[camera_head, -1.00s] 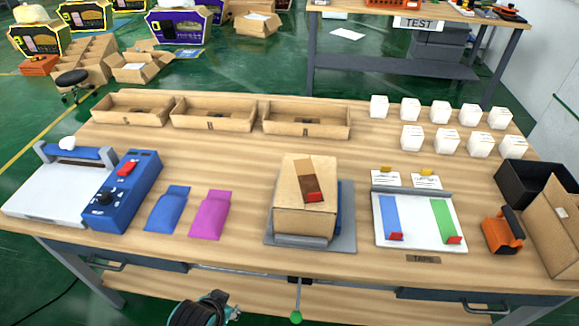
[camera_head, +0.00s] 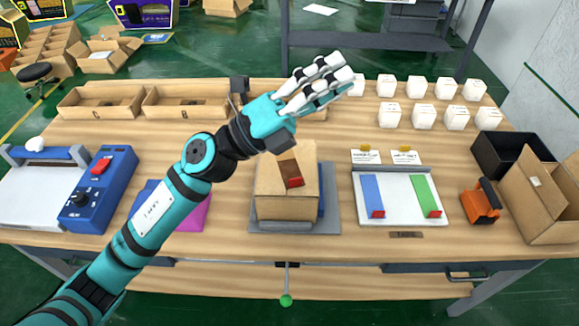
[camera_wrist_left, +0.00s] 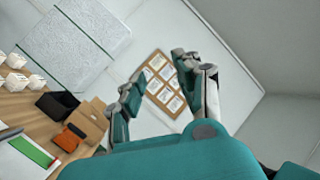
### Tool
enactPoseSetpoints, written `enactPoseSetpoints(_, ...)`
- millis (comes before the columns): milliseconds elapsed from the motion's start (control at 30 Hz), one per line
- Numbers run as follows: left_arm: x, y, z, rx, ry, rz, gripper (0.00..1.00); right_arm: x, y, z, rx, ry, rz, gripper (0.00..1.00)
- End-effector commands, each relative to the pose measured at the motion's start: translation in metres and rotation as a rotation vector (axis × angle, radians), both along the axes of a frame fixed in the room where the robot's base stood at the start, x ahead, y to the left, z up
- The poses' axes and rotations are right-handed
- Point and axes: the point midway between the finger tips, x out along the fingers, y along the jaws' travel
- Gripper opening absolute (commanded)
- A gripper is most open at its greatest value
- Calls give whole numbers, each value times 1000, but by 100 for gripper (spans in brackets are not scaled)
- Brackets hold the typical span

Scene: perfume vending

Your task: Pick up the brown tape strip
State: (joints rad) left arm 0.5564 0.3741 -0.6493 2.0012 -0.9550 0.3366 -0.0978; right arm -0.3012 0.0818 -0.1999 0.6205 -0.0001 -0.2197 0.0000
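The brown tape strip (camera_head: 287,169) with a red end lies on top of the closed cardboard box (camera_head: 272,205), which stands on a grey plate (camera_head: 328,222). My left gripper (camera_head: 343,72) is raised above and behind the box, its fingers pointing to the upper right. In the left wrist view its fingers (camera_wrist_left: 158,70) are spread apart with nothing between them. The strip does not show in that view. My right gripper is not in view.
A white board (camera_head: 400,207) holds blue and green strips. An orange tape dispenser (camera_head: 480,207), a black bin (camera_head: 495,155) and an open carton (camera_head: 545,205) stand at the right. White boxes (camera_head: 423,116) line the back. My left arm covers parts of a back tray and the pouches.

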Motion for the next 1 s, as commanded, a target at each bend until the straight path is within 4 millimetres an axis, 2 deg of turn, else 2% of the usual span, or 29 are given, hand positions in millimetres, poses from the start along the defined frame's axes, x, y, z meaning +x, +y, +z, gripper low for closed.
enactPoseSetpoints(33,-14,-18,-3,151,-153,-70,34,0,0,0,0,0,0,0)
enactPoseSetpoints(100,-29,-33,-23,373,-337,-162,34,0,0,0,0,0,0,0)
enactPoseSetpoints(200,-30,-30,-63,721,-556,-273,34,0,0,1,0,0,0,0)
enactPoseSetpoints(267,-20,-14,-86,936,-652,-322,34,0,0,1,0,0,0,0)
enactPoseSetpoints(333,-3,14,-105,1171,-725,-367,34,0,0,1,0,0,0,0)
enactPoseSetpoints(400,14,45,-115,1375,-762,-394,34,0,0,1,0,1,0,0)
enactPoseSetpoints(500,34,84,-117,1591,-772,-414,34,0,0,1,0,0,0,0)
enactPoseSetpoints(600,43,107,-116,1708,-765,-424,34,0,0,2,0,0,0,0)
enactPoseSetpoints(700,46,113,-122,1748,-757,-432,34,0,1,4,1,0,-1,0)
enactPoseSetpoints(767,47,110,-129,1751,-755,-434,34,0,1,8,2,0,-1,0)
enactPoseSetpoints(1000,51,90,-176,1745,-756,-437,34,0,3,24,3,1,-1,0)
